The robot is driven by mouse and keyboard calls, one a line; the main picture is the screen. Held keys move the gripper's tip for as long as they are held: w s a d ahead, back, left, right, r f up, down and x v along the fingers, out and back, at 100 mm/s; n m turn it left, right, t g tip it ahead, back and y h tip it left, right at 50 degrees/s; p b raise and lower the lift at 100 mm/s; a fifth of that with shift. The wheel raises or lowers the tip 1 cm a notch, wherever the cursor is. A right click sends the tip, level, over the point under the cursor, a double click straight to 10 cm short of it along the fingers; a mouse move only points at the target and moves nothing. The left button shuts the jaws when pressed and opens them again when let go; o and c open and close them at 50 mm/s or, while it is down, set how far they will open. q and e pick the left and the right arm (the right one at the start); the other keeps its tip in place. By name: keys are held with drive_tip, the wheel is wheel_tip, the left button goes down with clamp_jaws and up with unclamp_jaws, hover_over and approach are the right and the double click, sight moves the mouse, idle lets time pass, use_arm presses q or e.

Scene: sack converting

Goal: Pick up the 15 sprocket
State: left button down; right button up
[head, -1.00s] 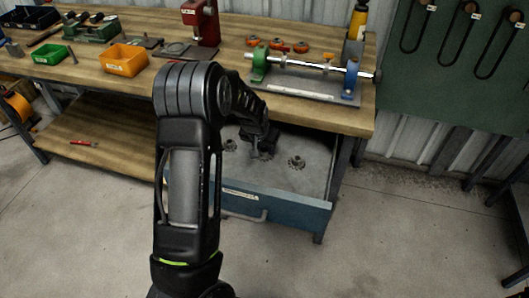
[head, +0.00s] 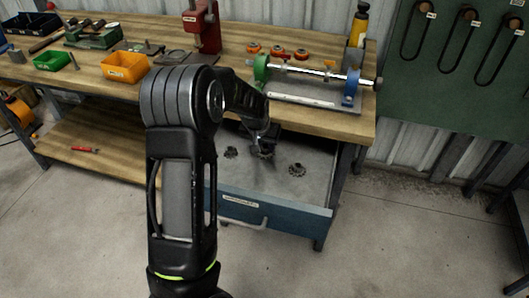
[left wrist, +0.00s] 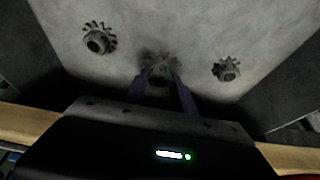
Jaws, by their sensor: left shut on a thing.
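Three dark toothed sprockets show in the open drawer (head: 258,180). The left sprocket (head: 231,152) and the right sprocket (head: 297,170) lie apart on its grey floor. The middle sprocket (head: 266,155) is at the fingertips of my left gripper (head: 264,148). In the left wrist view, this middle sprocket (left wrist: 160,64) sits between the two fingers of my left gripper (left wrist: 160,80), which is shut on it. The other two lie on either side, clear of the fingers. I can read no tooth count or number on any sprocket. My right gripper is out of view.
The wooden bench top (head: 215,75) overhangs the drawer's back. On it are a shaft stand (head: 310,85), a red press (head: 203,28), an orange bin (head: 124,67) and a green bin (head: 51,60). Open concrete floor lies in front of the drawer.

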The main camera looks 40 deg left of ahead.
use_arm(q)
wheel_tip(320, 180, up, 24)
drive_tip(key=shift+f, duration=0.15)
drive_tip(key=shift+d+f, duration=0.1)
idle(0.6)
